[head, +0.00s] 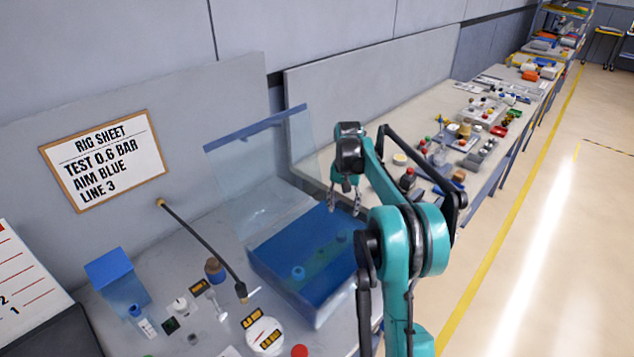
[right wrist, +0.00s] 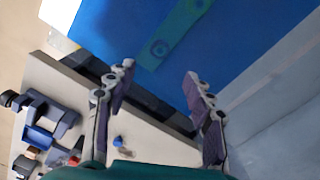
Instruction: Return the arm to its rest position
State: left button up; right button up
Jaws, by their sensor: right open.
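My right arm (head: 410,250) reaches up from the bottom of the head view and bends to the left. Its right gripper (head: 345,204) points down, open and with nothing between the fingers, above the back right part of a clear box with a blue inside (head: 300,290). In the right wrist view the two fingers (right wrist: 160,74) stand well apart, with the blue surface (right wrist: 110,35) and a green strip (right wrist: 180,30) beyond them. My left gripper does not show.
A clear panel with a blue edge (head: 258,128) stands upright behind the box. A dark rod (head: 203,243), a blue carton (head: 117,281) and small parts are left of the box. Another cluttered bench (head: 440,110) runs away to the right, beside open floor (head: 545,230).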

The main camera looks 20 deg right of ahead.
jog(key=s+a+r+n+t+b, duration=0.2)
jog(key=s+a+r+n+t, duration=0.3)
jog(key=s+a, duration=0.85)
pick_arm(q)
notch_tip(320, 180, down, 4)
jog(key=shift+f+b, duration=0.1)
jog(key=shift+b, duration=0.95)
pick_arm(e)
jog(key=s+a+f+n+t, duration=0.1)
jog(key=s+a+f, duration=0.2)
jog(key=s, duration=0.4)
jog(key=s+a+f+n+t, duration=0.1)
jog(key=s+a+f, duration=0.3)
jog(key=s, duration=0.4)
jog(key=shift+s+a+f+n, duration=0.15)
jog(key=shift+a+n, duration=0.4)
jog(key=shift+n, duration=0.05)
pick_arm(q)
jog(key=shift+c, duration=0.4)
